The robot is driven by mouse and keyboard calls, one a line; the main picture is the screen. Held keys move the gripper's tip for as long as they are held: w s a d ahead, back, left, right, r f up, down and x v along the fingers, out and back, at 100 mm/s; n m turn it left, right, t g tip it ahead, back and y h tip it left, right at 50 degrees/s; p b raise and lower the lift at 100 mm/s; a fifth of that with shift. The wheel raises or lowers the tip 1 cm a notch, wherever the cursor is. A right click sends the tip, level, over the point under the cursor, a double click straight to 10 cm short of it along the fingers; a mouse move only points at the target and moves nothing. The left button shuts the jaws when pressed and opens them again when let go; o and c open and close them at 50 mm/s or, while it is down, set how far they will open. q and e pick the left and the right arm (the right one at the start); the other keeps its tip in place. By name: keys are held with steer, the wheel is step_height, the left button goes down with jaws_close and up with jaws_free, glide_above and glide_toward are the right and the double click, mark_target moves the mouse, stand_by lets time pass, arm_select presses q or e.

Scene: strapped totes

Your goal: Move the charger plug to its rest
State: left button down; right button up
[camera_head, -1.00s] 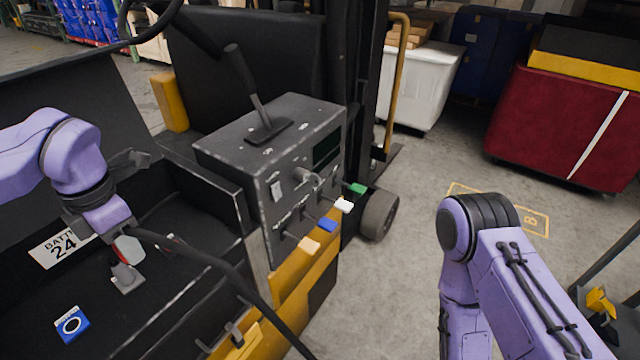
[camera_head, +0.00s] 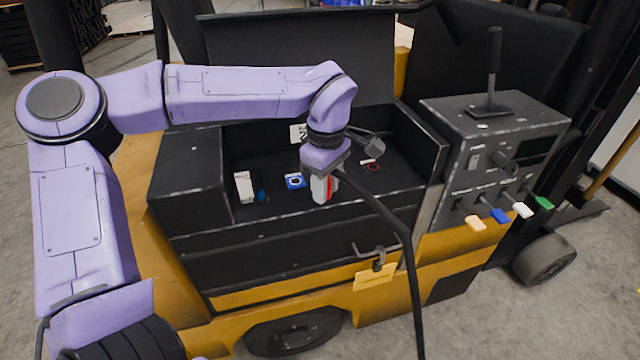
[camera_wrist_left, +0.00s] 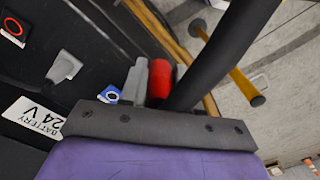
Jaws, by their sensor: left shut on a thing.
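My left gripper (camera_head: 323,190) points down over the open battery compartment of the forklift. It is shut on the charger plug, whose red body (camera_head: 332,184) shows beside a light grey finger. In the left wrist view the red plug (camera_wrist_left: 160,78) sits between a grey finger and a thick black cable. The cable (camera_head: 405,255) runs down past the compartment's front. I cannot tell whether the plug touches anything below. I cannot pick out its rest for certain; a blue tag with a ring (camera_head: 295,181) lies just left of the gripper. My right gripper is out of view.
A grey connector (camera_wrist_left: 65,67), a BATTERY 24 V label (camera_wrist_left: 32,122) and a red-ringed tag (camera_head: 373,165) are on the battery top. A white block (camera_head: 244,187) stands at left. The lever console (camera_head: 500,140) rises at right. A yellow latch tag (camera_head: 375,277) hangs in front.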

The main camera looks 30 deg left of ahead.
arm_select(q)
steer(key=d+f+m+b, duration=0.3)
steer(key=f+m, duration=0.5)
steer(key=f, duration=0.1)
steer(key=d+f+m+b, duration=0.3)
steer(key=d+f+m, duration=0.1)
steer(key=f+m, duration=0.5)
steer(key=shift+m+b, duration=0.3)
steer(key=shift+f, duration=0.1)
